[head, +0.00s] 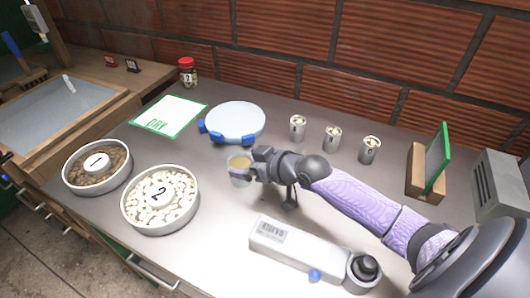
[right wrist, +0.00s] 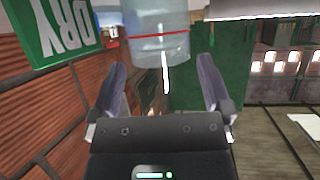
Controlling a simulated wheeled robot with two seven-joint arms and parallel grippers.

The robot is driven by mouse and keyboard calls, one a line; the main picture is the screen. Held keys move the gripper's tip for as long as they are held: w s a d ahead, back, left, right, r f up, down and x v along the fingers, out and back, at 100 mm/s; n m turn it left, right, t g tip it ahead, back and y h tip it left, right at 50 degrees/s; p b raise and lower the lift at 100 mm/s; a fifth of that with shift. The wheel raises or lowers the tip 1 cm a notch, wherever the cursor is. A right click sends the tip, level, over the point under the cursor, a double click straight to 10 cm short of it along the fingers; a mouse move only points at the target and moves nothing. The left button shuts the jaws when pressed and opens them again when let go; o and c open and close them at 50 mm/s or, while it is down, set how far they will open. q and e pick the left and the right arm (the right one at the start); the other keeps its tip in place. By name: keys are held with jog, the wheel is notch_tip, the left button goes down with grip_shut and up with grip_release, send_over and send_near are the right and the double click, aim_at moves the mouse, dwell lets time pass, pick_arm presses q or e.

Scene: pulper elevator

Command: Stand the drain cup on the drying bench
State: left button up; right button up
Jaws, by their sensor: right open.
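The cup (head: 239,165) is small and clear with a yellowish tint. It stands on the grey bench top in the head view, just left of my right gripper (head: 254,164). In the right wrist view the clear cup (right wrist: 157,42) has a red line and shows between and beyond the open fingers (right wrist: 160,75). I cannot tell if the fingers touch it. A white panel with a green border marked DRY (head: 168,116) lies at the back left, and a green DRY sign (right wrist: 62,35) shows in the right wrist view. My left gripper is not in view.
Two round tins, 1 (head: 97,166) and 2 (head: 160,199), stand at the left. A pale round dish with blue clips (head: 235,121) is behind the cup. Three small canisters (head: 333,137) stand right of it. A long grey device (head: 300,249) lies in front. A brick wall closes the back.

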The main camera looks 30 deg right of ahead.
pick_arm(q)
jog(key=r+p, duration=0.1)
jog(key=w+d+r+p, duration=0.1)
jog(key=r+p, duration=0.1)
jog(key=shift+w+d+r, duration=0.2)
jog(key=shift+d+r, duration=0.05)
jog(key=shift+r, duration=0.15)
pick_arm(e)
jog(key=v, duration=1)
jog(key=shift+r, duration=0.1)
